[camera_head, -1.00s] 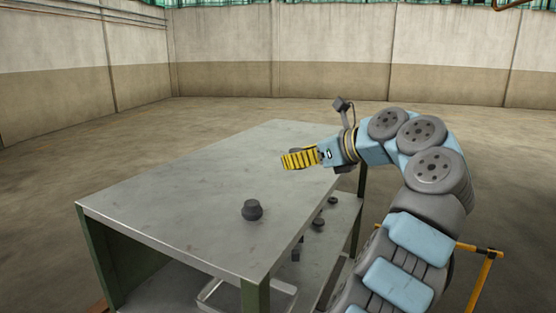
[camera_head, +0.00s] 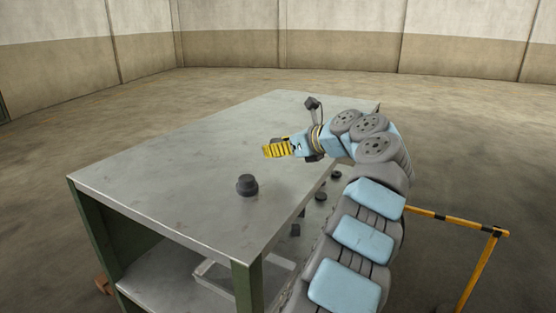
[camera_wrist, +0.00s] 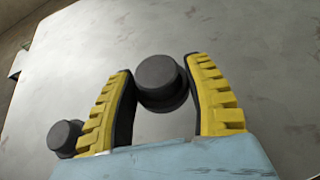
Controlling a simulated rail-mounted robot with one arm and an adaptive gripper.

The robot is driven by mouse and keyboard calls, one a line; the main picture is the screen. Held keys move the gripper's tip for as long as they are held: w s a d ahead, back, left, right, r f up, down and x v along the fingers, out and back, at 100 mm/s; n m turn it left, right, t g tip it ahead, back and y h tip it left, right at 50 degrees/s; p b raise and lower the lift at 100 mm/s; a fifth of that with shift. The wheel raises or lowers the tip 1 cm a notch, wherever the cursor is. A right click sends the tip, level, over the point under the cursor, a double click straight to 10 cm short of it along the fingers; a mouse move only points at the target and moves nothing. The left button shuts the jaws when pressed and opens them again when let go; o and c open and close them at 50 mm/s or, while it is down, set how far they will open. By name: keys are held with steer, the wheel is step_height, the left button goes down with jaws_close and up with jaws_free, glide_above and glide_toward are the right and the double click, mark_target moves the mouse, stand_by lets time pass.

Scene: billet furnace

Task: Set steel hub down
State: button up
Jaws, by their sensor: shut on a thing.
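My gripper (camera_head: 278,149) is above the grey steel table top (camera_head: 190,160), with its yellow ribbed fingers pointing left. In the wrist view my gripper (camera_wrist: 167,95) is shut on a dark grey steel hub (camera_wrist: 160,78), a stepped round piece between the two fingers. In the head view the held hub is mostly hidden by the fingers. A second, similar dark hub (camera_head: 247,185) stands upright on the table, in front and to the left of my gripper. It also shows in the wrist view (camera_wrist: 64,138), outside the left finger.
Several small dark parts (camera_head: 321,196) lie on a lower shelf at the table's right side. A pale tray (camera_head: 215,278) sits beneath the table top. A yellow rail (camera_head: 457,219) stands at right. The rest of the table top is clear.

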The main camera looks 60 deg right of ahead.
mark_target(277, 167)
steer(key=shift+w+d+f+b, duration=0.25)
steer(key=shift+w+f+b, duration=0.1)
steer(key=shift+f, duration=0.2)
steer(key=shift+s+d+f+b, duration=0.1)
steer(key=shift+f+b, duration=0.3)
steer(key=shift+b, duration=0.15)
step_height(277, 167, down, 2)
steer(key=shift+f+b, duration=0.1)
steer(key=shift+b, duration=1.05)
steer(key=shift+r, duration=0.2)
steer(key=shift+f, duration=0.1)
steer(key=o, duration=1.2)
